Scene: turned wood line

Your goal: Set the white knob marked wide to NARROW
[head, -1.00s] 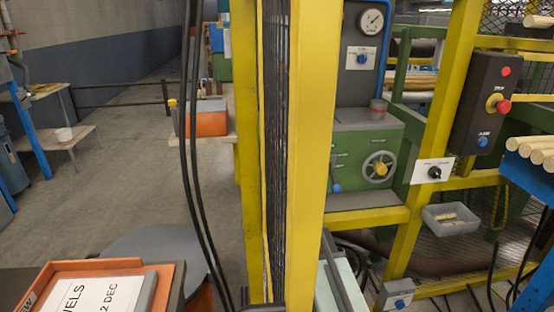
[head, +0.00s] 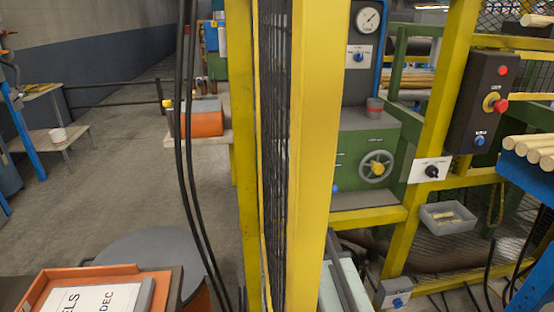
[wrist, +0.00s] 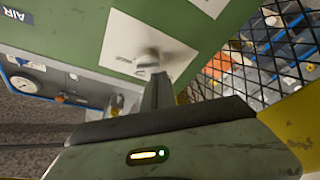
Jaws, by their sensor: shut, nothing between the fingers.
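A pale grey-white knob (wrist: 148,58) sits on a white plate (wrist: 128,42) on a green panel in the wrist view. Small lettering on the plate is too blurred to read, and the knob's pointing direction is unclear. My gripper (wrist: 159,76) is shut, its dark fingers just below the knob in the picture. Whether they touch it I cannot tell. In the head view neither this knob nor my gripper shows. The yellow post (head: 308,150) and mesh guard hide part of the machine there.
The head view shows a black knob (head: 431,171) on a white plate, a handwheel (head: 376,169) and a red-button control box (head: 483,105). In the wrist view, black mesh (wrist: 262,60) stands at right, and a gauge (wrist: 27,86) at left.

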